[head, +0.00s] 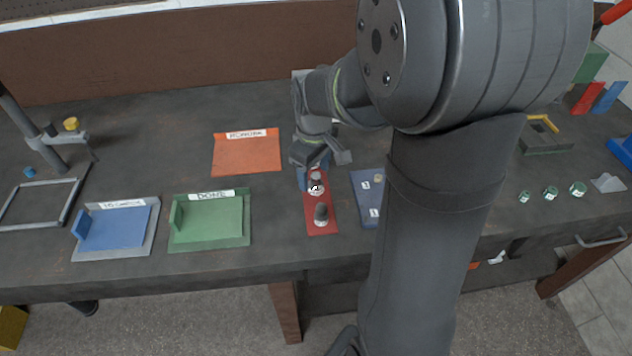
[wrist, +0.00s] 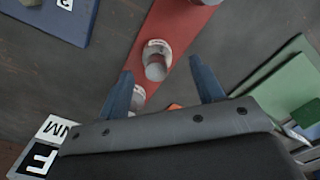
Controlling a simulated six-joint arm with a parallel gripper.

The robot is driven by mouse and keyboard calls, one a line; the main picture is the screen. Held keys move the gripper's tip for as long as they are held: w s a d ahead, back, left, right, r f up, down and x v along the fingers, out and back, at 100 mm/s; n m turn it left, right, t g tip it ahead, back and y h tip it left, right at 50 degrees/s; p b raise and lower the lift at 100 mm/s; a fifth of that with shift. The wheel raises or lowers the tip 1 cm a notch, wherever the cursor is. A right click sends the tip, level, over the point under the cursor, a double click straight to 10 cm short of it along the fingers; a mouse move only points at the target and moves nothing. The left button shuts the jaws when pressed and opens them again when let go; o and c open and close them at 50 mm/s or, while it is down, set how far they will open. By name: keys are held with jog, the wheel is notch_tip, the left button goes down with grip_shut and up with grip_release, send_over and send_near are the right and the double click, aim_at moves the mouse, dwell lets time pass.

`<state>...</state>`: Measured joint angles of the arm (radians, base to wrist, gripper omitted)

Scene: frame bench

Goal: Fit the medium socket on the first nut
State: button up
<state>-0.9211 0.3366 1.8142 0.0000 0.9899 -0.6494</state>
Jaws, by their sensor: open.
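A red strip (head: 319,228) carries grey sockets in a row, and it runs up the wrist view (wrist: 176,25). The middle socket (head: 316,188), presumably the medium one, stands upright and shows in the wrist view (wrist: 157,60), just beyond the fingertips. The larger socket (head: 321,214) is at the strip's near end; another (wrist: 137,97) is partly hidden by a finger. My gripper (head: 314,168) is open and empty over the strip's far part, its blue fingers (wrist: 163,85) apart. A blue plate (head: 366,206) with number labels and a small tan piece (head: 379,178) is to the right, partly hidden by my arm.
An orange mat (head: 246,158), a green tray (head: 210,222) and a blue tray (head: 112,230) lie left. Several small green-and-white pieces (head: 550,192) stand at the right. Bare bench lies between the green tray and the red strip.

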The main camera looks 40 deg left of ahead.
aim_at(316, 175)
jog(key=f, duration=0.3)
jog(key=shift+w+d+f, duration=0.1)
jog(key=shift+w+f, duration=0.1)
jog(key=shift+f, duration=0.05)
jog(key=c, duration=1.1)
jog(key=shift+r, duration=0.15)
notch_tip(316, 175, up, 4)
jog(key=shift+w+d+r, duration=0.1)
jog(key=shift+r, duration=0.05)
jog(key=w+d+r+m, duration=0.2)
jog(key=d+m, duration=0.1)
jog(key=d, duration=0.5)
jog(key=w+d+r+m, duration=0.2)
jog(key=w+d+m, duration=0.1)
jog(key=d, duration=0.5)
jog(key=shift+d+r, duration=0.2)
jog(key=shift+r, duration=0.2)
